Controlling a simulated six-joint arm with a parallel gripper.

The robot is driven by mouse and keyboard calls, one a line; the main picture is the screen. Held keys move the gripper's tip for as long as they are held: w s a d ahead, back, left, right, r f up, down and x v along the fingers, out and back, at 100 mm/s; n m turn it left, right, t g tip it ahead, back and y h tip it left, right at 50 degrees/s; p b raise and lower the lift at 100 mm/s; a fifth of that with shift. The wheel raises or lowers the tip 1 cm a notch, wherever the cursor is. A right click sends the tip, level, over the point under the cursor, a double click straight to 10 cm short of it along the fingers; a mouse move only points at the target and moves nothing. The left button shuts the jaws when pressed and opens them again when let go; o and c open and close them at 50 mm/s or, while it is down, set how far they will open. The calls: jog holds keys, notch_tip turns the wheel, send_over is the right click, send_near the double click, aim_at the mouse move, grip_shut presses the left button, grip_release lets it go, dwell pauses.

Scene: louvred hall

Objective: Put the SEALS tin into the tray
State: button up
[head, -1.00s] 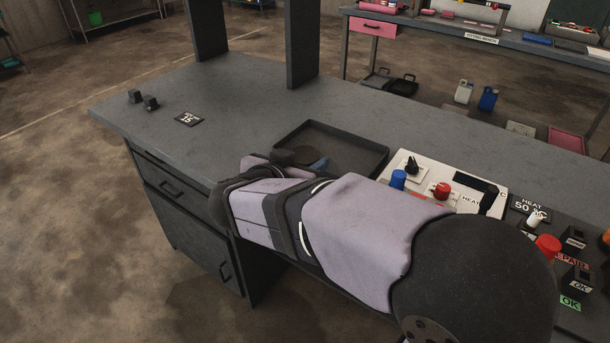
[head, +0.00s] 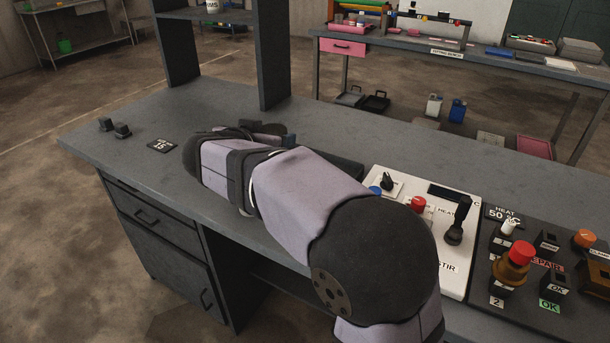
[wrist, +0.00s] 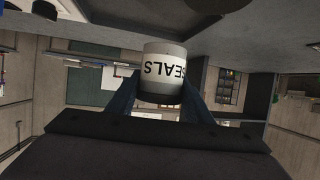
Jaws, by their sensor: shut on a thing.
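The SEALS tin (wrist: 164,68) is a white cylinder with black lettering, upside down in the wrist view, as is the room. My gripper (wrist: 160,98) is shut on it, with a blue finger at each side. I cannot tell the height of the tin over the tray.
A control panel (head: 412,240) with knobs and a lever stands right of the tray, beside more switches. Dark shelf uprights (head: 273,60) rise behind, with a labelled tin (head: 213,6) on the shelf. Small black blocks (head: 115,128) and a number plate (head: 162,146) lie at left.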

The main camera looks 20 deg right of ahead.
jog(key=w+d, duration=0.3)
jog(key=w, duration=0.4)
jog(key=shift+a+f, duration=0.15)
jog(key=shift+f, duration=2.35)
jog(key=shift+a+f, duration=0.1)
jog(key=shift+f, duration=2.4)
jog(key=shift+f+b, duration=0.15)
jog(key=shift+b, duration=0.2)
jog(key=o, duration=1.1)
jog(key=shift+o, duration=0.2)
